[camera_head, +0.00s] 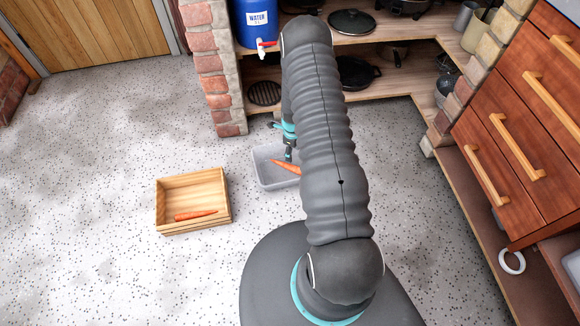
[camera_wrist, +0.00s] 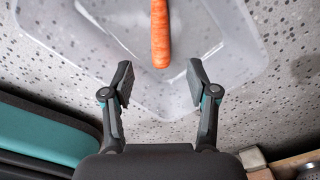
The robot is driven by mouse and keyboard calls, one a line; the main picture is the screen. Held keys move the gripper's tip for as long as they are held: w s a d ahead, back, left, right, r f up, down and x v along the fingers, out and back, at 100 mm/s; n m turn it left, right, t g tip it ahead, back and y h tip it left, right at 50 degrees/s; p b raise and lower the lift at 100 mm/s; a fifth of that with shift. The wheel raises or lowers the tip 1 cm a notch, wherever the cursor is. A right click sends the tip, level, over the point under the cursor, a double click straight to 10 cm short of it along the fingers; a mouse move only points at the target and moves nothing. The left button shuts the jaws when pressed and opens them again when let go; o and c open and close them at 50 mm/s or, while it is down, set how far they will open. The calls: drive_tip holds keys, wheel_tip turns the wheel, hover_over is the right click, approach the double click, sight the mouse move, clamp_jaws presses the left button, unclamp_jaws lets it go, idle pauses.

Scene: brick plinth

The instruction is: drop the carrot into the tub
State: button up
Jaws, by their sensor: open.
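A pale, see-through tub (camera_head: 263,172) stands on the floor, partly hidden behind my arm. In the wrist view the tub (camera_wrist: 110,45) fills the upper middle. An orange carrot (camera_head: 284,166) shows within the tub's outline; in the wrist view this carrot (camera_wrist: 160,32) runs out of the top edge, so its far end is hidden. I cannot tell whether it rests on the tub's floor. My gripper (camera_head: 288,155) is over the tub. In the wrist view my gripper (camera_wrist: 160,85) is open and empty, its fingers apart on either side below the carrot's near end.
A wooden crate (camera_head: 192,188) left of the tub holds another carrot (camera_head: 195,215). A brick pillar (camera_head: 213,70) and shelves with pans (camera_head: 352,22) stand behind. Wooden drawers (camera_head: 515,120) are on the right. The speckled floor at left is clear.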

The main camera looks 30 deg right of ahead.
wheel_tip(320, 180, up, 9)
idle(0.3)
idle(0.5)
